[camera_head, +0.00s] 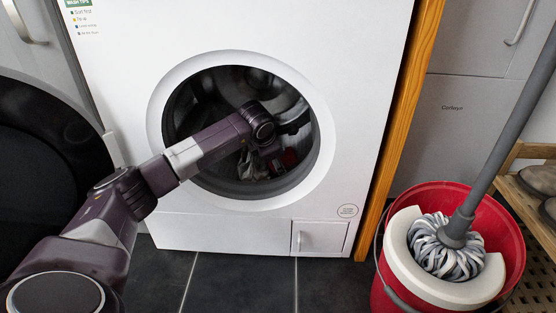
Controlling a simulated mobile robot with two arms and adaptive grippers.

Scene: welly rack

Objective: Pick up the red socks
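A small patch of red fabric (291,157), likely the red socks, shows low inside the drum of the white washing machine (215,226). My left arm comes in from the left and reaches through the round door opening. My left gripper (274,158) points down inside the drum, right beside the red patch. The gripper is small and dark against the dark drum, so I cannot tell whether its fingers are open or touch the red fabric. The arm hides part of the drum. My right gripper is out of view.
Pale crumpled fabric (250,167) lies in the drum left of the gripper. The round dark door (45,140) stands open at the left. A red bucket (507,215) with a mop (446,250) stands at the right. A wooden rack (530,150) holds footwear behind it. Dark floor tiles (240,285) are clear in front.

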